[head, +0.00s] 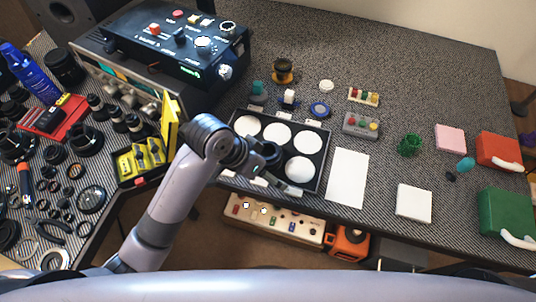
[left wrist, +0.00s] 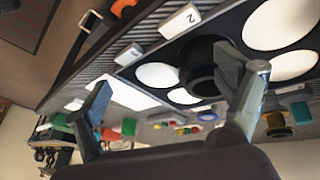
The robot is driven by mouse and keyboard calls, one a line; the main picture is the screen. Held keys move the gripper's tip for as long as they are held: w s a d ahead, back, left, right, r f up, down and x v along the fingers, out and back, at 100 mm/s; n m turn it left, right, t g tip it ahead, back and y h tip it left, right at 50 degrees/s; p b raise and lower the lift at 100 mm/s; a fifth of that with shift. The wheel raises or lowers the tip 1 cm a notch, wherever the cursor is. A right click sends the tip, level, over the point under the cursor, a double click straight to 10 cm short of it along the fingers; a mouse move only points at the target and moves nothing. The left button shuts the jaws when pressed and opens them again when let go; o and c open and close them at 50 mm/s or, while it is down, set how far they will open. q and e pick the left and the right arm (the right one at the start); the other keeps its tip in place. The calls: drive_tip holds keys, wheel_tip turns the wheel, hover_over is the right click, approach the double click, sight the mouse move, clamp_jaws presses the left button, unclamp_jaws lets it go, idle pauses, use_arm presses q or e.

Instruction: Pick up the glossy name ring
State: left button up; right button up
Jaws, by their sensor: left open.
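A dark ring-shaped part (left wrist: 202,66) shows in the left wrist view, on the black tray among its white round spots. I cannot tell from its surface whether it is the glossy name ring. In the head view the tray (head: 325,150) lies at the table's front edge, its front left partly covered by my left arm. My left gripper (head: 283,182) is over the tray's front part. In the left wrist view its two fingers (left wrist: 165,78) are spread and empty, the right fingertip overlapping the dark ring. My right gripper is not in view.
A white sheet (head: 347,178) and white block (head: 413,203) lie right of the tray. A yellow case (head: 148,160) and many dark rings lie left. Dark instruments (head: 175,40) stand behind. Below the edge are a beige button box (head: 275,222) and an orange item (head: 347,244).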

use_arm(q)
drive_tip(key=w+d+r+m+g+y, duration=0.1)
drive_tip(key=w+d+r+m+y, duration=0.1)
drive_tip(key=w+d+r+m, duration=0.25)
drive_tip(key=m+y, duration=0.2)
drive_tip(key=y, duration=0.1)
approach(267, 154)
drive_tip(key=shift+s+a+f+g, duration=0.1)
drive_tip(key=shift+s+f+g, duration=0.25)
drive_tip(key=shift+f, duration=0.3)
drive_tip(key=shift+s+f+p, duration=0.15)
drive_tip(key=shift+f+p, duration=0.15)
drive_tip(key=shift+f, duration=1.05)
drive_tip(key=shift+s+f+p, duration=0.15)
drive_tip(key=shift+f+p, duration=0.15)
drive_tip(key=shift+f, duration=1.05)
drive_tip(key=shift+c, duration=0.3)
drive_tip(key=c, duration=1.2)
drive_tip(key=shift+o, duration=0.2)
drive_tip(key=shift+r, duration=0.1)
